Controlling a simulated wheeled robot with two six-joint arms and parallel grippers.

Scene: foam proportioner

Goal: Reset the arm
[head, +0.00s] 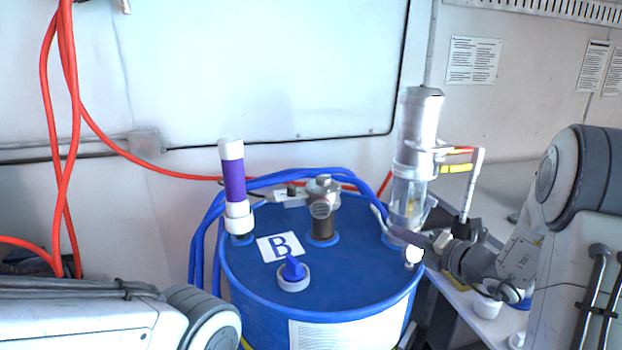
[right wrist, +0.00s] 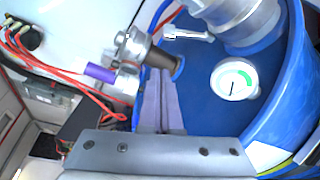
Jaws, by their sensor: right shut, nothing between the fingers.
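My right arm (head: 510,265) comes in from the right in the head view. My right gripper (head: 398,234) is shut and empty, its fingers pointing left over the right part of the blue drum (head: 345,275) lid, beside the base of the clear cylinder pump (head: 408,190). In the right wrist view the closed fingers (right wrist: 158,105) lie together over the drum (right wrist: 205,105), near the metal fitting (right wrist: 140,48). I cannot tell whether they touch anything. Part of my left arm shows at the lower left; its gripper is out of view.
Red hoses (head: 70,120) hang left. A grey counter (head: 505,195) stands right.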

